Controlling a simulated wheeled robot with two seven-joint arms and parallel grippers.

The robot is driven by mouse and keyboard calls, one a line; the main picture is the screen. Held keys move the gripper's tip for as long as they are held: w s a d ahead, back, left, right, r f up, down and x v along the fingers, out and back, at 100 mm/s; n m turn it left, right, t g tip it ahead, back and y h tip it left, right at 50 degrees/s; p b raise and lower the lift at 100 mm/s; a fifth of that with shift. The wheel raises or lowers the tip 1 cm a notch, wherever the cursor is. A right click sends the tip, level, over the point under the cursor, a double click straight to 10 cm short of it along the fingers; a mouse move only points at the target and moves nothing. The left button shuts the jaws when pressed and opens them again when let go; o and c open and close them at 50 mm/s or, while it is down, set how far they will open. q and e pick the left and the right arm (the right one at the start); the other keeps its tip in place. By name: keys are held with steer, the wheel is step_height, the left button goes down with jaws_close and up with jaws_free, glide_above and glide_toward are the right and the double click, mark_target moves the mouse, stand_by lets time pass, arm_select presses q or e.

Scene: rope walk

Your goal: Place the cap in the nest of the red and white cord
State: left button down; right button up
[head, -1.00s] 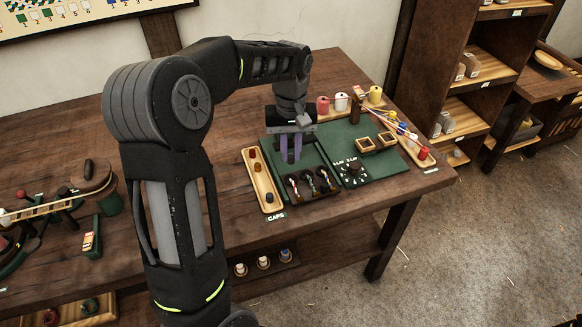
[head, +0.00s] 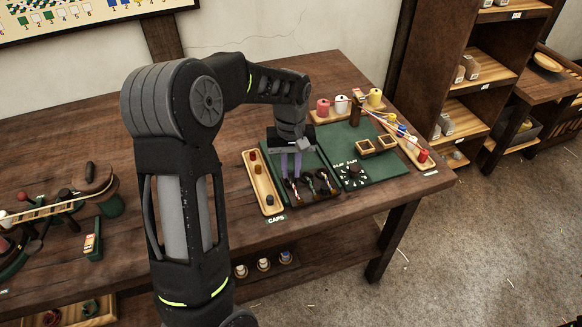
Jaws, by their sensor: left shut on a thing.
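My left gripper (head: 291,176) points down with its purple fingers at the leftmost nest of the black tray (head: 318,197). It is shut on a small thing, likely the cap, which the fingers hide. The tray holds several cords in a row of nests. The leftmost cord (head: 293,190) is partly behind the fingertips; it is too small to tell for certain whether it is the red and white one. My right gripper is not in view.
The wooden caps tray (head: 262,183), left of the nests, holds a red, an orange-brown and a dark cap, with a gap between. A green mat (head: 376,166) with two square wooden frames and a dark knob lies to the right. Spools (head: 341,104) stand behind.

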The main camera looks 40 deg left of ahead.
mark_target(291, 172)
arm_select(q)
steer(key=shift+f, duration=0.1)
steer(key=shift+f+b, duration=0.4)
steer(key=shift+f, duration=0.15)
steer(key=c, duration=1.4)
jaws_free()
steer(key=shift+o, duration=0.2)
steer(key=shift+r, duration=0.1)
steer(key=shift+r+p, duration=0.5)
steer(key=shift+r, duration=0.1)
step_height(291, 172, up, 12)
steer(key=shift+b, duration=0.3)
